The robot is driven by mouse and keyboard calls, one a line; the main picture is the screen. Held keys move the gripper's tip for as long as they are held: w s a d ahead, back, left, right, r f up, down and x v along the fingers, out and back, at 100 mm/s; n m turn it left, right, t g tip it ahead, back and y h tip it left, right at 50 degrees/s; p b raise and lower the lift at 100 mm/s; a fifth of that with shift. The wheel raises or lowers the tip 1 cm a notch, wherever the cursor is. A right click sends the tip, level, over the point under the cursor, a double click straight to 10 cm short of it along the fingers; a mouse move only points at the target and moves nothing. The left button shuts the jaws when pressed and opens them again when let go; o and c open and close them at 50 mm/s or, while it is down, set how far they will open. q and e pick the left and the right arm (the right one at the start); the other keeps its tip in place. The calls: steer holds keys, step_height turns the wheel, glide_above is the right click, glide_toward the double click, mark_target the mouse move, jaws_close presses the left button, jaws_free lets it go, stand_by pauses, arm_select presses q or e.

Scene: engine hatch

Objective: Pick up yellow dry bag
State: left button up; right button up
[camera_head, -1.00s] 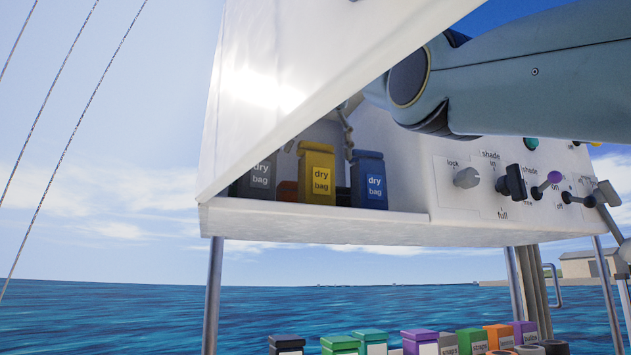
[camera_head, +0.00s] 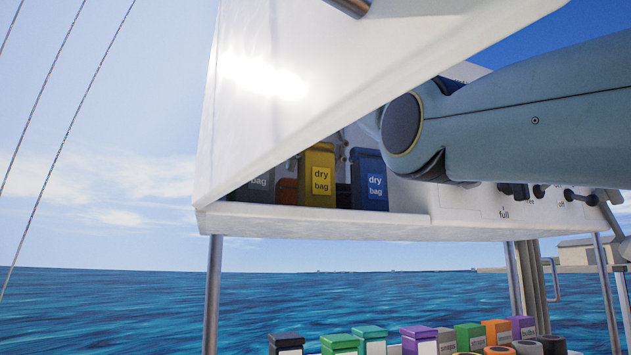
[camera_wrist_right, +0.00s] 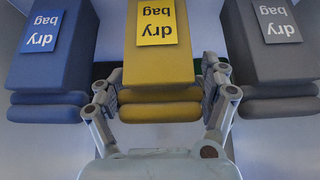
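The yellow dry bag (camera_head: 318,177) stands upright on the white shelf of the hatch in the head view, between a grey dry bag and a blue one. It also shows upside down in the right wrist view (camera_wrist_right: 160,60). My right gripper (camera_wrist_right: 160,88) has one finger on each side of the yellow bag there. Its fingers are spread wide, and I cannot tell whether the pads touch the bag. In the head view my right arm hides most of this gripper. My left gripper is not in view.
The blue dry bag (camera_head: 369,181) and the grey dry bag (camera_head: 259,187) stand close on either side. A white sloped hatch panel (camera_head: 290,75) hangs over the shelf. Knobs and levers (camera_head: 541,191) are on the right. Several coloured containers (camera_head: 418,338) stand below.

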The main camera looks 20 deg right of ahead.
steer(key=shift+r, duration=0.1)
steer(key=shift+c, duration=1.3)
steer(key=shift+r, duration=0.15)
steer(key=shift+d+r+p, duration=0.1)
steer(key=shift+r+p, duration=0.3)
steer(key=shift+r, duration=1.15)
